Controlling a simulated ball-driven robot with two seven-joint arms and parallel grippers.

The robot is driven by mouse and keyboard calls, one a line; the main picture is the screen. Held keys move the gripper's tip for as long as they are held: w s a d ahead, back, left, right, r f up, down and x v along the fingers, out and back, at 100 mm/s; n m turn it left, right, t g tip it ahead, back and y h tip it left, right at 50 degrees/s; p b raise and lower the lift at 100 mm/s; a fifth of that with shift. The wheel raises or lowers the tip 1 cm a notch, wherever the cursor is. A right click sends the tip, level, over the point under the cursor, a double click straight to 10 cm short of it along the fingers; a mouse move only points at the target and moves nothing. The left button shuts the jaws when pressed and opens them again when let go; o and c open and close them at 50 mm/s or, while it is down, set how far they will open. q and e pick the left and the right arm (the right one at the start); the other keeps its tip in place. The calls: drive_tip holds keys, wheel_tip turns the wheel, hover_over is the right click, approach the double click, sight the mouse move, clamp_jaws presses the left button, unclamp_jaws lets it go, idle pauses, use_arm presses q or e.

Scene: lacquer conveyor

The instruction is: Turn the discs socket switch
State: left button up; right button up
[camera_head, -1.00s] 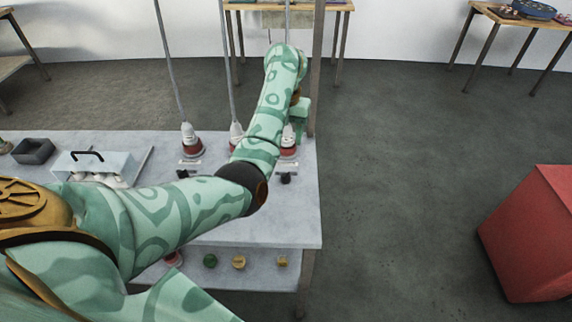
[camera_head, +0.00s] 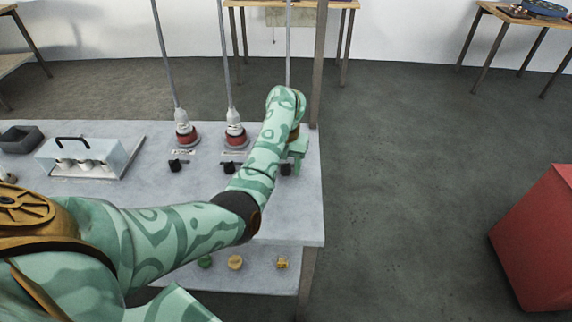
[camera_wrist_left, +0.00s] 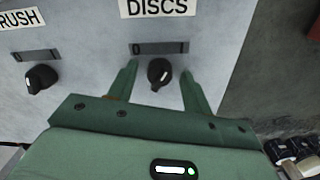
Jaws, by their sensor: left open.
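The discs socket switch (camera_wrist_left: 159,73) is a black knob with a light pointer mark, below the DISCS label (camera_wrist_left: 158,8) in the left wrist view. In the head view it is a small black knob (camera_head: 285,169) near the table's right edge. My left gripper (camera_wrist_left: 158,84) is open, with its green fingers on either side of the knob; whether they touch it I cannot tell. In the head view the left gripper (camera_head: 297,160) is over the right end of the table, and my arm hides the discs socket. My right gripper is not in view.
Another black knob (camera_wrist_left: 41,78) sits left under a label ending in RUSH. Two red-based sockets with plugs (camera_head: 186,134) (camera_head: 235,137) stand along the table (camera_head: 200,200). A post (camera_head: 317,70) rises close to my gripper.

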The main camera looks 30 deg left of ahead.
use_arm(q)
drive_tip(key=shift+c, duration=0.3)
drive_tip(key=c, duration=0.9)
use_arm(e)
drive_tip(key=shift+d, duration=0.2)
